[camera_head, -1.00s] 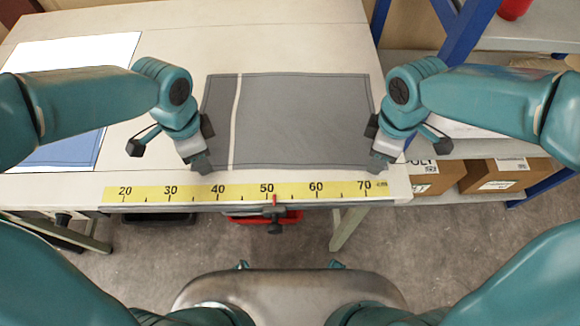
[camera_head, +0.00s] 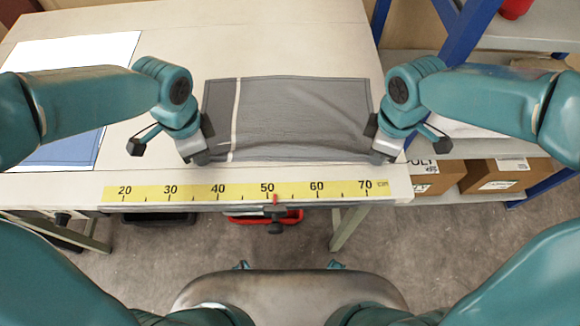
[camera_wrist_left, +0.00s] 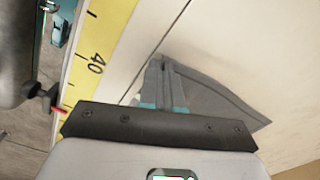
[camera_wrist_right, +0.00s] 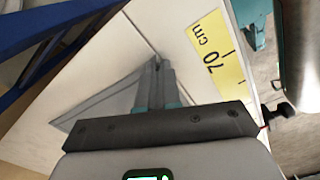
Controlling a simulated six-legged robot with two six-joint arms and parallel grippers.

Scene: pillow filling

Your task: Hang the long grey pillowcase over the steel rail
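The long grey pillowcase (camera_head: 300,115) lies on the table with a white stripe near its left end. I cannot make out a steel rail.
A yellow measuring strip (camera_head: 240,191) runs along the table's front edge. A white and blue cloth (camera_head: 60,150) lies on the left. Shelves with cardboard boxes (camera_head: 500,173) and a blue post (camera_head: 455,35) stand on the right. The back of the table is clear.

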